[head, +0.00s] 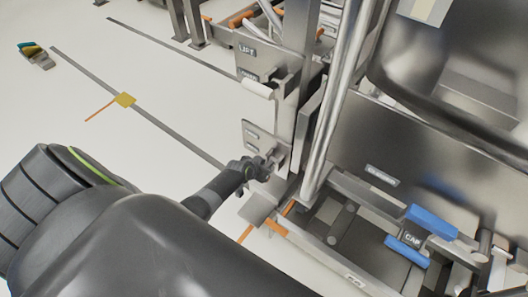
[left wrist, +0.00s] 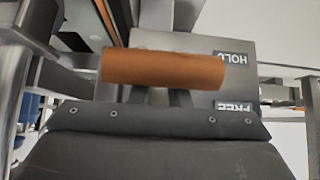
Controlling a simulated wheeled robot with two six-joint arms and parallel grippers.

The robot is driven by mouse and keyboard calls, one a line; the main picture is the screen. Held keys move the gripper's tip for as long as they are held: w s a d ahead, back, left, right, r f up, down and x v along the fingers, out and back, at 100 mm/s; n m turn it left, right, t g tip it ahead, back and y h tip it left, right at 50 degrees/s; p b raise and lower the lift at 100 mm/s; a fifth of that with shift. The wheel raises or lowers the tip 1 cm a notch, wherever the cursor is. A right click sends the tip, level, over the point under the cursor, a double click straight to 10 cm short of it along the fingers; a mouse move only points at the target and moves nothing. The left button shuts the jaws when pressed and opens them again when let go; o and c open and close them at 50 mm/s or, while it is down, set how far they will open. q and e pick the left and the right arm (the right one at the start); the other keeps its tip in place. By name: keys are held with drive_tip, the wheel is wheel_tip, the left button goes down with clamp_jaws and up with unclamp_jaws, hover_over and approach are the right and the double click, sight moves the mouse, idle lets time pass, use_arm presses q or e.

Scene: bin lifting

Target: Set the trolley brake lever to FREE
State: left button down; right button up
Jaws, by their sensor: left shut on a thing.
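The brake lever's orange handle (left wrist: 165,70) lies level across the left wrist view. Behind it is a grey plate (left wrist: 195,42) with a HOLD label (left wrist: 230,58) and a FREE label (left wrist: 234,107), both upside down. The handle appears between the labels, closer to HOLD; its exact setting cannot be told. My left gripper (left wrist: 165,93) is shut on the handle. In the head view my left gripper (head: 262,168) reaches the lower part of the labelled grey plate (head: 254,132) on the trolley's post, and hides the lever. My right gripper is out of view.
A control box with a LIFT label (head: 247,50) and a pale handle (head: 257,88) sits above. A steel post (head: 335,110) and a large steel bin (head: 430,60) stand right.

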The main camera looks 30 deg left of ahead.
use_arm(q)
drive_tip(key=shift+s+a, duration=0.1)
idle(0.5)
drive_tip(key=c, duration=1.2)
unclamp_jaws()
drive_tip(key=shift+s+r, duration=0.1)
drive_tip(key=shift+r, duration=0.1)
drive_tip(key=shift+c, duration=0.2)
drive_tip(key=o, duration=1.2)
drive_tip(key=shift+o, duration=0.2)
